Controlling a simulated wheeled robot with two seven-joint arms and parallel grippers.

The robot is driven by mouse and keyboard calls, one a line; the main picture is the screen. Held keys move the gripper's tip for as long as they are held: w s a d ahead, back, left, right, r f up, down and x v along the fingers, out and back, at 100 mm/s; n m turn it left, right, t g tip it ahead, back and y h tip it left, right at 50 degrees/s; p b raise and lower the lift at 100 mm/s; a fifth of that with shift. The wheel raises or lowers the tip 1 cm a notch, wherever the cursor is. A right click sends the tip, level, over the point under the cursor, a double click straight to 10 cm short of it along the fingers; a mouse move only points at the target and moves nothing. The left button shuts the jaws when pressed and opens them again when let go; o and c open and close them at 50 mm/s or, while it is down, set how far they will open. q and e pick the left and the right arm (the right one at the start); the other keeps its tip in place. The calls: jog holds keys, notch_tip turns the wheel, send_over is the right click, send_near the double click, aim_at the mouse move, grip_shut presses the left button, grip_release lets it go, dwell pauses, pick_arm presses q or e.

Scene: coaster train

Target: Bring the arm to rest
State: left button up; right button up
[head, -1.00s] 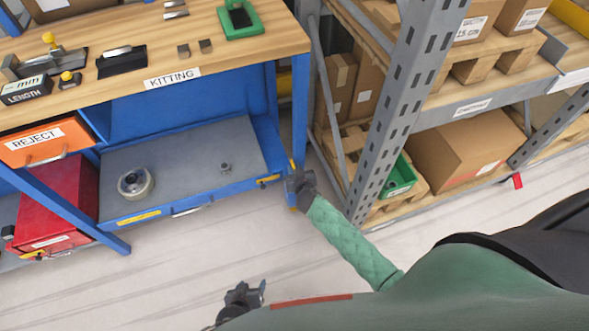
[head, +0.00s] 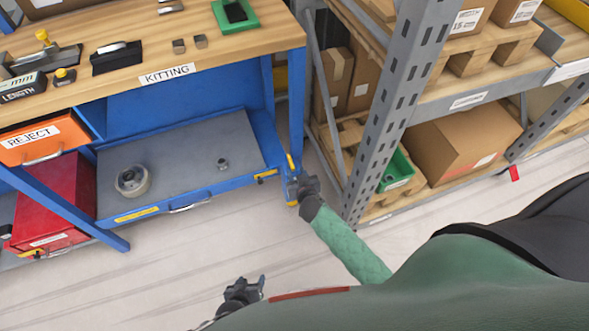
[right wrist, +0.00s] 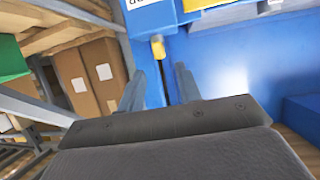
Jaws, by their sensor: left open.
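My right arm, in a green sleeve, reaches forward in the head view. My right gripper (head: 294,181) hangs near the front leg of the blue workbench (head: 283,140); whether it touches the leg cannot be told. In the right wrist view its two fingers (right wrist: 158,90) stand apart with nothing held between them. My left gripper (head: 250,284) is low in the head view, over the bare floor, open and empty. Most of the left arm is hidden behind my green body.
A grey steel rack (head: 399,105) stands close to the right of my right gripper, holding cartons (head: 463,137) and a green bin (head: 397,170). A red toolbox (head: 55,200) sits further left. The floor (head: 180,265) between is clear.

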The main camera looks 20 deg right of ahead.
jog(key=shift+s+r, duration=0.15)
jog(key=shift+s, duration=0.25)
